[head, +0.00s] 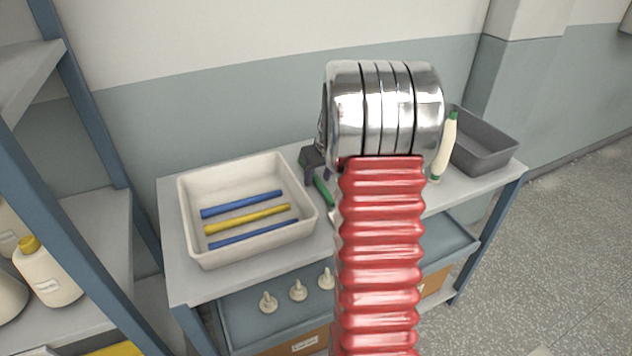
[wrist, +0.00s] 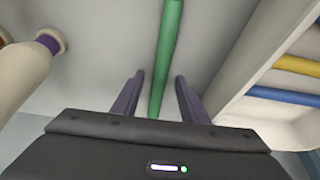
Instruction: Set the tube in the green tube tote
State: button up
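A green tube (head: 324,191) lies on the grey table top to the right of a cream tote, partly hidden by my arm in the head view. In the wrist view the green tube (wrist: 169,55) runs between the two fingers of my gripper (wrist: 159,78). The fingers are open, with a gap on each side of the tube. My gripper also shows in the head view (head: 315,172), low over the table. The cream tote (head: 205,252) holds two blue tubes (head: 241,204) and a yellow tube (head: 247,219). I see no green tote.
A grey tote (head: 490,163) stands at the table's right end. A cream bobbin with green ends (head: 446,147) is left of it. A cream piece with a purple band (wrist: 25,70) is at left in the wrist view. White pegs (head: 298,291) stand on the lower shelf.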

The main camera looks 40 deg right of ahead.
jog(key=shift+c, duration=0.2)
dwell(0.4)
grip_shut()
